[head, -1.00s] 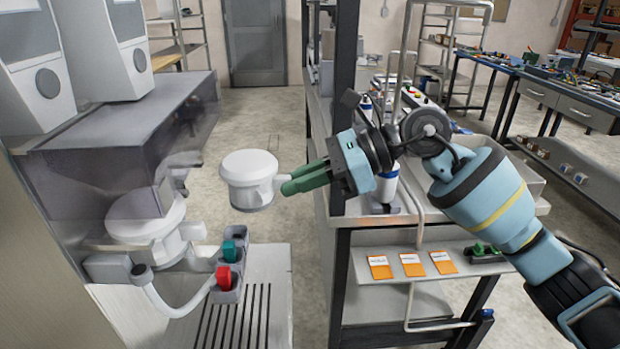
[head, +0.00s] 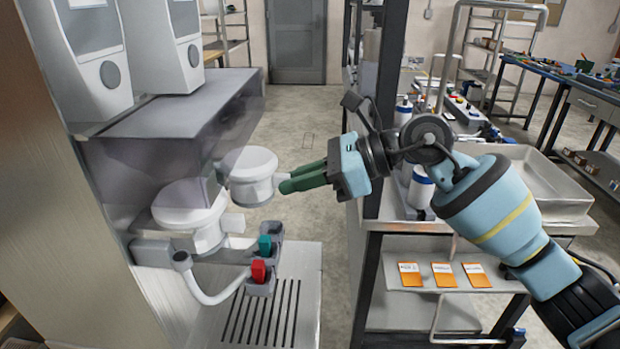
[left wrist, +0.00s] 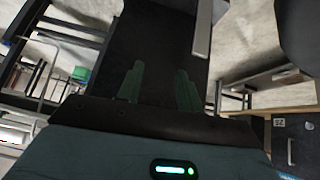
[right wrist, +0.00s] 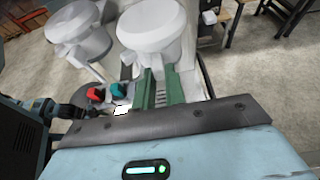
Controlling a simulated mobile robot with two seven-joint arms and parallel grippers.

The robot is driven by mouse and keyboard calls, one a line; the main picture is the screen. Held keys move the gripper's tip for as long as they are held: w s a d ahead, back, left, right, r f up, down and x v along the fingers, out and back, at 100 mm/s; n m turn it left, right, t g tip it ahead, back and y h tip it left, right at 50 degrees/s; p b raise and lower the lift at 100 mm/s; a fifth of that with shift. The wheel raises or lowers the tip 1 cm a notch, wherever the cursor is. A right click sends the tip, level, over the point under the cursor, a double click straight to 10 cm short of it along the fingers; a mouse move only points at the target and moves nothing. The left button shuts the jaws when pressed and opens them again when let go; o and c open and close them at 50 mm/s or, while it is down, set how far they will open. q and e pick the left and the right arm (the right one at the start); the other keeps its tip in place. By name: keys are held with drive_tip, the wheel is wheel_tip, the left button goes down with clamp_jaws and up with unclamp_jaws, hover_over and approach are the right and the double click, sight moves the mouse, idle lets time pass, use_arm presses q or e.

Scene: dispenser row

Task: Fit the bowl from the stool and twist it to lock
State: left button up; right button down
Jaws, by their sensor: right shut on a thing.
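The white bowl (head: 250,170), a round lidded cup with a short side handle, is held in the air by my right gripper (head: 287,183), whose green fingers are shut on the handle. The bowl is level, to the right of the grey dispenser row (head: 180,115). A similar white bowl (head: 185,207) sits at the row, nearer me. Both show in the right wrist view, the held bowl (right wrist: 152,28) above the fingers and the other bowl (right wrist: 80,35) to its left. My left gripper (left wrist: 158,85) is open and empty in its wrist view. I cannot make out the stool.
A red switch (head: 258,271) and a teal switch (head: 265,245) stand beside a slotted drip tray (head: 265,310). A trolley (head: 420,228) with bottles and orange cards is at the right. Open floor (head: 300,125) lies between.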

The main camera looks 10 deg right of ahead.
sight(274, 180)
drive_tip(key=shift+w+a, duration=0.25)
drive_tip(key=shift+a, duration=1)
drive_tip(key=shift+w+a, duration=0.1)
drive_tip(key=shift+a, duration=0.35)
use_arm(q)
drive_tip(key=shift+w+d, duration=0.1)
drive_tip(key=shift+w, duration=0.1)
use_arm(e)
drive_tip(key=shift+a, duration=0.3)
drive_tip(key=shift+a, duration=0.2)
use_arm(q)
drive_tip(key=shift+s+r, duration=0.1)
drive_tip(key=shift+r, duration=0.1)
drive_tip(key=shift+w+r+p, duration=0.3)
drive_tip(key=shift+r+p, duration=0.1)
drive_tip(key=shift+p, duration=0.15)
use_arm(e)
drive_tip(key=shift+m+t, duration=0.3)
use_arm(q)
drive_tip(key=shift+w+r, duration=0.2)
use_arm(e)
drive_tip(key=shift+s+f, duration=0.1)
drive_tip(key=shift+s, duration=0.1)
drive_tip(key=shift+h, duration=0.3)
use_arm(q)
drive_tip(key=shift+a, duration=0.2)
use_arm(e)
drive_tip(key=shift+a, duration=0.1)
